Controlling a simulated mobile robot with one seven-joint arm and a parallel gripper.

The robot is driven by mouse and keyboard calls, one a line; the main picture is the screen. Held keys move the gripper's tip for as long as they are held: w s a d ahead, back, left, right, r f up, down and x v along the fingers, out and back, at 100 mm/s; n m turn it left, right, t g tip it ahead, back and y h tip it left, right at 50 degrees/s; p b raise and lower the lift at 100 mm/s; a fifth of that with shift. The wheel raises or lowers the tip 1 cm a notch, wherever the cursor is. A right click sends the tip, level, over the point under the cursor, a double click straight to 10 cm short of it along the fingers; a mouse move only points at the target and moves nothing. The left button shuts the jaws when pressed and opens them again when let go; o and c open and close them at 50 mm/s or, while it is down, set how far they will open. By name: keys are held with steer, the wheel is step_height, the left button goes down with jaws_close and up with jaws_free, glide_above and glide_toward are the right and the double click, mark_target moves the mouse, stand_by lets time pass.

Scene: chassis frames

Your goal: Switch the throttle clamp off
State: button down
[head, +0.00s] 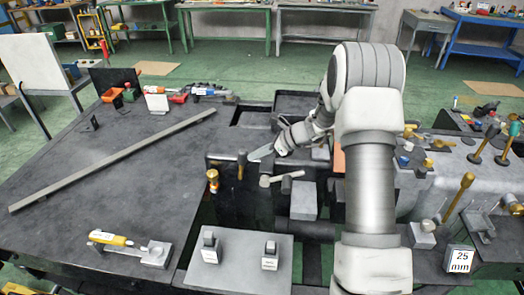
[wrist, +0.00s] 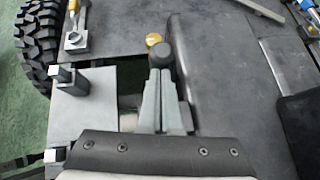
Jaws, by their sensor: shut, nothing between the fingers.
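My gripper (head: 256,155) is shut and empty, with its fingers together. In the wrist view the gripper (wrist: 162,76) has its fingertips right at a dark rounded knob (wrist: 161,55); whether they touch it I cannot tell. In the head view this dark knob (head: 242,157) tops a short upright lever just left of the fingertips. A brass-yellow knob (head: 212,176) stands to its left and shows beyond the dark knob in the wrist view (wrist: 153,39). No readable label shows which part is the throttle clamp. The dark lever's lower part is hidden by the fingers in the wrist view.
A T-shaped grey handle (head: 283,180) sits close below my gripper. A long bar (head: 115,160) lies on the dark tabletop (head: 60,185). Several brass-topped levers (head: 460,190) stand at the right.

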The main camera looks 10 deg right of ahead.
mark_target(240, 152)
steer(key=a+r+h+p, duration=0.1)
steer(key=p, duration=0.1)
steer(key=a+r+h+p, duration=0.1)
steer(key=a+p, duration=0.1)
steer(key=shift+w+g+p, duration=0.3)
steer(key=shift+w+g, duration=0.1)
steer(key=shift+w+a+h+p, duration=0.15)
steer(key=shift+a+h+p, duration=0.25)
steer(key=shift+p, duration=0.25)
steer(key=shift+w+a+f+g+h+p, duration=0.1)
steer(key=shift+w+a+g+h+p, duration=0.1)
steer(key=shift+a+h+p, duration=0.3)
steer(key=shift+w+a+f+g+h+p, duration=0.1)
steer(key=shift+a+g+h+p, duration=0.1)
steer(key=shift+a+h+p, duration=0.3)
steer(key=shift+w+a+f+y+p, duration=0.2)
steer(key=shift+a+y+p, duration=0.1)
steer(key=shift+a+p, duration=0.2)
steer(key=shift+a+r, duration=0.1)
steer(key=shift+a, duration=0.1)
